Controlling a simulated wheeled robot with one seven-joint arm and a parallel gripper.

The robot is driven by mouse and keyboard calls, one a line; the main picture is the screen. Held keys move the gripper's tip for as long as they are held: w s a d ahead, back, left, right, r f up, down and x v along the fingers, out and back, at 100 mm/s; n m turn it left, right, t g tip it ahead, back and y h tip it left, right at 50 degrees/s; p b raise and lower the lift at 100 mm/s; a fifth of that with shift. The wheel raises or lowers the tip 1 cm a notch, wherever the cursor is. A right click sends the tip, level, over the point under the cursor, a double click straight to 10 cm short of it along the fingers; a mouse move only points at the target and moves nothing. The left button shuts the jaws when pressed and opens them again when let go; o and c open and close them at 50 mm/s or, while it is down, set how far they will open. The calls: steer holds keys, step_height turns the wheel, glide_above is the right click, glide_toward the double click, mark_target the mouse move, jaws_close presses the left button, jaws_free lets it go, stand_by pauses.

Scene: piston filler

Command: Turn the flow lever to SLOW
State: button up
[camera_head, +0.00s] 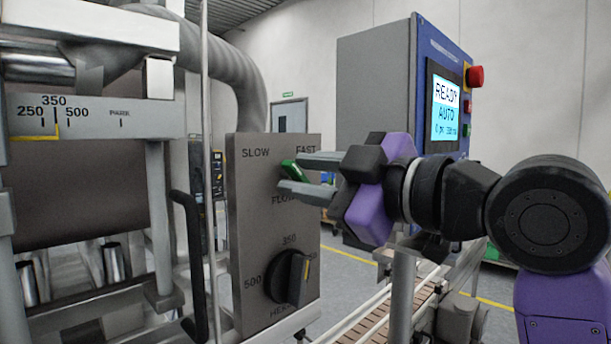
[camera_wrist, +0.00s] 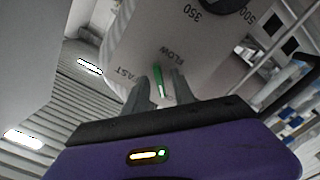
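The flow lever (camera_head: 291,170) is a short green handle on the upper part of a grey panel (camera_head: 256,215). SLOW is printed at the panel's upper left, FAST at its upper right, and FLOW below the lever. My gripper (camera_head: 288,174) reaches in from the right, with one finger above the lever and one below. In the wrist view the green lever (camera_wrist: 160,80) stands between the two spread fingers of my gripper (camera_wrist: 161,84), with gaps beside it. The fingers partly hide the lever in the head view, and its exact setting is hard to tell.
A black knob (camera_head: 290,278) with 350 and 500 marks sits lower on the panel. A blue-edged control box (camera_head: 380,90) with a READY/AUTO screen and red button stands behind my arm. A black handle (camera_head: 190,260) and filler frame are left; a conveyor (camera_head: 375,318) runs below.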

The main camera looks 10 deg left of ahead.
steer(key=b+v, duration=0.1)
steer(key=v, duration=0.6)
steer(key=shift+s+d, duration=0.25)
steer(key=shift+d, duration=0.05)
